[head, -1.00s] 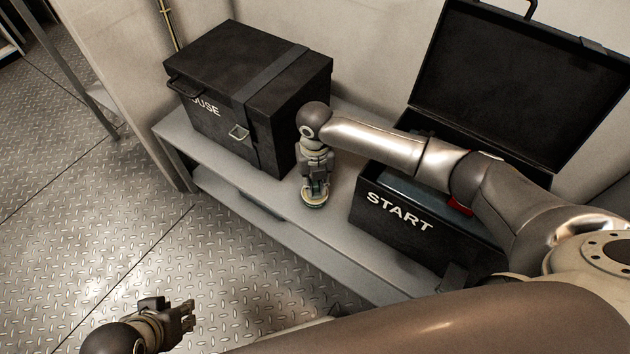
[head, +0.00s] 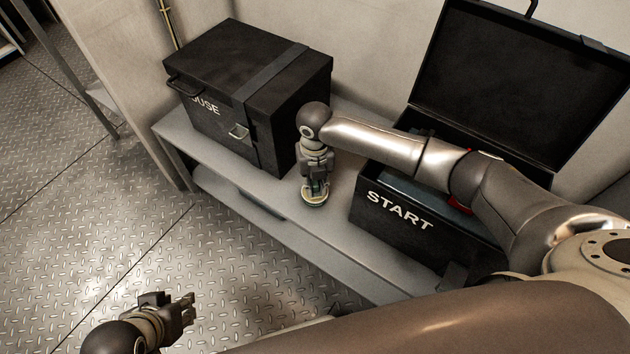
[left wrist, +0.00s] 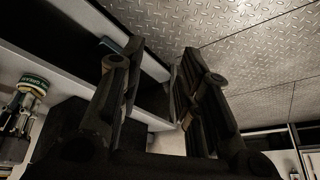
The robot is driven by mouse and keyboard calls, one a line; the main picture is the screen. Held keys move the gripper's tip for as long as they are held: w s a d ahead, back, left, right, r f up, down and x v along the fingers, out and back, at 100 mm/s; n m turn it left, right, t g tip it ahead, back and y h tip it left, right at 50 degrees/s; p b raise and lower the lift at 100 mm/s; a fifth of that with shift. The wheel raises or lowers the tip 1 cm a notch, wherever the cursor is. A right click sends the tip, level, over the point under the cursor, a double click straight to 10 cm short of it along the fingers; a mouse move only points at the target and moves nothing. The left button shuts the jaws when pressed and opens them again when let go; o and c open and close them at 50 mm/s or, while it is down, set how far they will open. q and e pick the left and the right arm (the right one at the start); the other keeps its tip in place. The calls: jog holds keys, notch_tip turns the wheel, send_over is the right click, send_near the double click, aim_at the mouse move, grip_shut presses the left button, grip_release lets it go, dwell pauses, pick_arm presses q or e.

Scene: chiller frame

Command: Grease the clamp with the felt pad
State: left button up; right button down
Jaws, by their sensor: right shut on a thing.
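My right gripper (head: 317,180) points down over the bench between the two black cases. It is shut on a round tin with a green and pale band (head: 313,203). The left wrist view shows the tin (left wrist: 33,84) with lettering that seems to read GREASE. Whether the tin rests on the bench is hard to tell. My left gripper (head: 190,310) is low at the front left, over the floor and away from the bench. Its fingers (left wrist: 158,75) stand apart with nothing between them. I cannot make out the clamp or the felt pad.
A closed black case (head: 265,85) with a strap stands on the left of the grey bench (head: 255,180). An open black case marked START (head: 400,225) stands on the right, with a red thing (head: 459,206) partly showing. A blue-grey item (head: 262,207) lies on the lower shelf.

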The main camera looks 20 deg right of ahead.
dwell(0.3)
